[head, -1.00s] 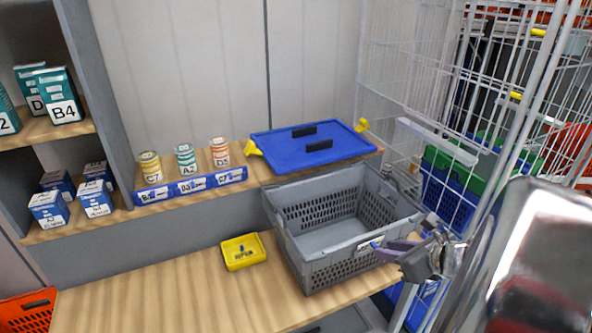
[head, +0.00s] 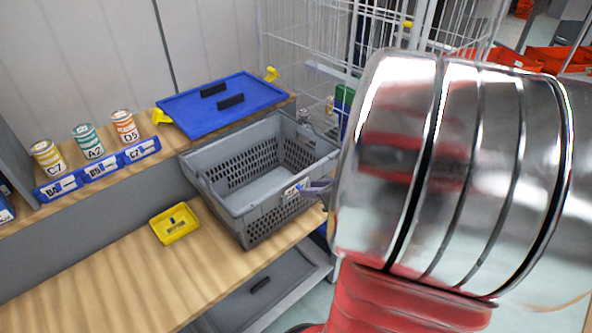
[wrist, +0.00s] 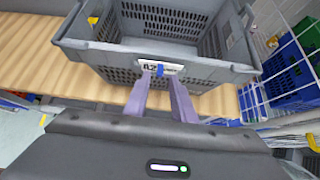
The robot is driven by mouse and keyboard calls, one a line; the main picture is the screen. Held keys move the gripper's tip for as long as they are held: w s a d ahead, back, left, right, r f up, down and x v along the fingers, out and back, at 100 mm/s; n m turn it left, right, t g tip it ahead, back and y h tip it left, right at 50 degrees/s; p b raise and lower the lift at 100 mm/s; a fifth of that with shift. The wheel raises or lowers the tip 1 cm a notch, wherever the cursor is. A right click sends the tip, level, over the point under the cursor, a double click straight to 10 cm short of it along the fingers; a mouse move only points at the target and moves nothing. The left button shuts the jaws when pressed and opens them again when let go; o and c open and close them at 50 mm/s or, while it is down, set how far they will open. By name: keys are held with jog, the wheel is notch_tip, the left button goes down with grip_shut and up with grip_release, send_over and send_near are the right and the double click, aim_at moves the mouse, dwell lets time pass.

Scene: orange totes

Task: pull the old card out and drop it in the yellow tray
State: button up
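The old card (wrist: 152,66) is a white label with dark print on the front wall of the grey tote (head: 228,205). In the head view my arm hides most of the gripper. The yellow tray (head: 160,234) sits on the wooden bench left of the tote, with a dark-printed label and small blue piece inside.
A blue lid (head: 190,115) lies on the shelf behind the tote. Several cans stand behind a blue label rail (head: 102,168) at left. A wire cage (head: 300,50) stands at right. The bench (head: 110,285) is clear in front of the yellow tray.

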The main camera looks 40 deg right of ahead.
jog(key=shift+x, duration=2.15)
grip_shut()
jog(key=shift+s+r, duration=0.2)
jog(key=shift+r, duration=1.3)
jog(key=shift+s+r, duration=0.2)
jog(key=shift+r, duration=1.25)
jog(key=shift+a, duration=0.15)
